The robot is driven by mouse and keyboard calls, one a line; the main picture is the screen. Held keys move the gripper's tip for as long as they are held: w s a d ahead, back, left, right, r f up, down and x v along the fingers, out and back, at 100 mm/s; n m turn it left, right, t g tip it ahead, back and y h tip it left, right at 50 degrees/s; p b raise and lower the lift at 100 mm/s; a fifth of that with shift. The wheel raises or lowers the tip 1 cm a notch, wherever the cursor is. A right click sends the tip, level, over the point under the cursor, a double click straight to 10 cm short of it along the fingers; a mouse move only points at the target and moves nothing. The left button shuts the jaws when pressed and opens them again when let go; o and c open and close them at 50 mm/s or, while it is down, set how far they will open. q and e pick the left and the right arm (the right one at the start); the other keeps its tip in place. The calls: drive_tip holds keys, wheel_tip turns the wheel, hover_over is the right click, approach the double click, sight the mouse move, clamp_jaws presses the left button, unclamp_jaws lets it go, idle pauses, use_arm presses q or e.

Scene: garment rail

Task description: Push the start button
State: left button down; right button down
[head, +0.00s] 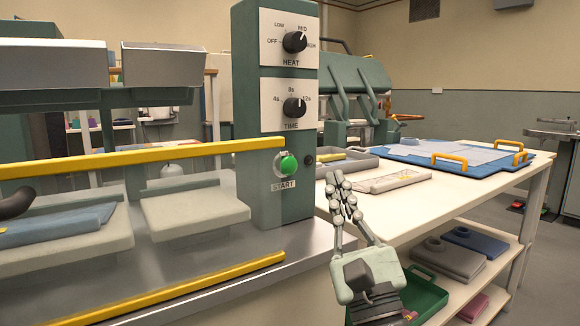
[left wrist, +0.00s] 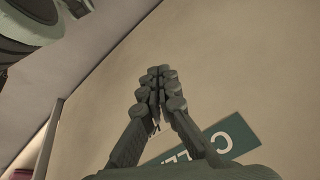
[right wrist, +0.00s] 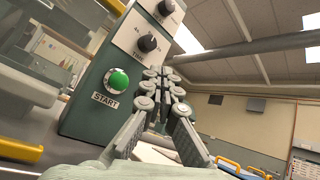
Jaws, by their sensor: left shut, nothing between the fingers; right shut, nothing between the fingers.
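The green start button (head: 288,164) sits low on the front of a dark green control column (head: 247,110), above a START label. It also shows in the right wrist view (right wrist: 117,80), left of the fingertips. My right gripper (head: 340,185) is shut and empty, to the right of the button and slightly lower in the head view, apart from it.
HEAT (head: 295,42) and TIME (head: 294,106) knobs sit above the button. A yellow bar (head: 140,156) runs left from the column over the press pads. At right, a white table (head: 430,200) holds trays and a blue board (head: 410,150). A green bin (head: 425,295) stands below.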

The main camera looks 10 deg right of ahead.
sight(287, 166)
use_arm(q)
drive_tip(key=shift+s+a+r+b, duration=0.1)
drive_tip(key=shift+s+r+b, duration=0.1)
drive_tip(key=shift+r, duration=0.2)
drive_tip(key=shift+s+r+b, duration=0.1)
drive_tip(key=shift+r+b, duration=0.05)
drive_tip(key=shift+r, duration=0.25)
use_arm(e)
drive_tip(key=w+a, duration=0.3)
drive_tip(key=w, duration=0.5)
drive_tip(key=shift+w, duration=0.15)
idle(0.6)
drive_tip(key=shift+w+a, duration=0.1)
drive_tip(key=shift+w, duration=0.25)
